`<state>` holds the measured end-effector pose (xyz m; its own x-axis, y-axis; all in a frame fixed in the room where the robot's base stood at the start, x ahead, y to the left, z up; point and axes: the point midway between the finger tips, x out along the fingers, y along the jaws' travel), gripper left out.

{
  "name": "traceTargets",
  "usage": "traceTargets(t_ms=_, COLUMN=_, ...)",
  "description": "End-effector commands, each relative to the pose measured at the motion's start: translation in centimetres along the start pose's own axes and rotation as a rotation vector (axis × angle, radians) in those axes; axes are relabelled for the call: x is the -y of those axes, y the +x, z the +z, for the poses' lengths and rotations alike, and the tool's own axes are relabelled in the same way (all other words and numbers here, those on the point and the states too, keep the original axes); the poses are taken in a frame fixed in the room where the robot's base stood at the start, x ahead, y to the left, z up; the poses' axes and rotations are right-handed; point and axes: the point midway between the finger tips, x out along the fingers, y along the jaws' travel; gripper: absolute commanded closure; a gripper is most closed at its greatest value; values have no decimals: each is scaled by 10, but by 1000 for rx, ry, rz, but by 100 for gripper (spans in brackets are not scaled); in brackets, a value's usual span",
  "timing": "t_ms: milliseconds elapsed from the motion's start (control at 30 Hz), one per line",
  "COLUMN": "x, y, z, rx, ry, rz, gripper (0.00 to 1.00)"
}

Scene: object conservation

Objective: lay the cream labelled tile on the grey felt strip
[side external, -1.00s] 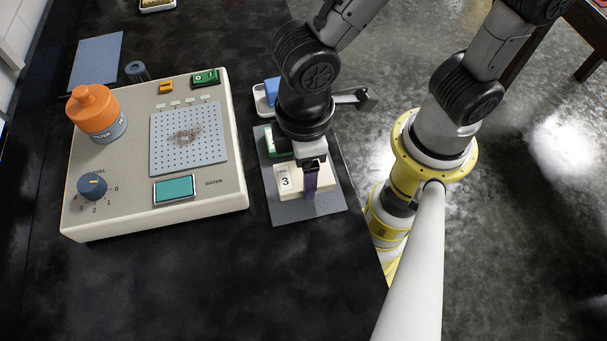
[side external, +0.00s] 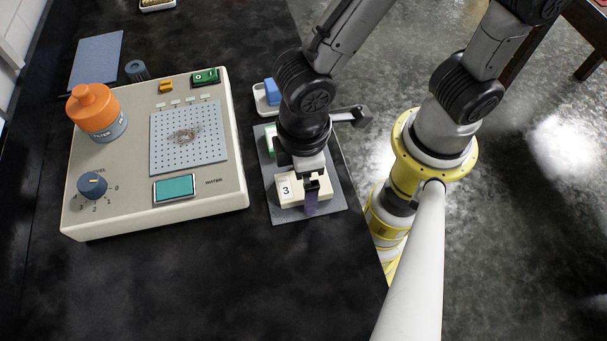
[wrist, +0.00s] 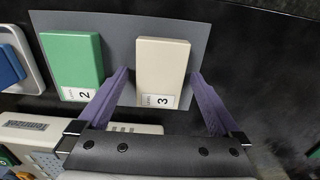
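The cream tile (wrist: 163,65), labelled 3, lies flat on the grey felt strip (wrist: 118,30) in the wrist view. It also shows in the side view (side external: 290,198), partly hidden by my gripper. My gripper (wrist: 158,76) is open, with its purple fingers on either side of the tile's near end. A gap shows between the left finger and the tile; the right finger is close to its edge, and I cannot tell if it touches. A green tile (wrist: 73,62), labelled 2, lies on the same strip to the left.
A white tray (wrist: 22,45) with a blue tile (wrist: 8,66) stands beyond the strip. A cream instrument box (side external: 130,205) with an orange-capped bottle (side external: 94,108) stands to the left in the side view. The dark bench is clear in front.

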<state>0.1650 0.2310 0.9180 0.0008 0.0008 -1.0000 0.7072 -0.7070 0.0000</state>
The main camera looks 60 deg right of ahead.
Motion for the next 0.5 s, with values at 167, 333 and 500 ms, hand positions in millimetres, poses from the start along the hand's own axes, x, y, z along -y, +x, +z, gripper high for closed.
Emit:
traceTargets(t_ms=167, x=0, y=-6, z=0, rx=-2, ry=0, rz=0, gripper=0)
traceTargets(t_ms=333, x=0, y=-30, z=-1, rx=-6, ry=0, rz=-1, gripper=0)
traceTargets(t_ms=500, x=0, y=-66, z=-2, rx=-7, ry=0, rz=-1, gripper=0)
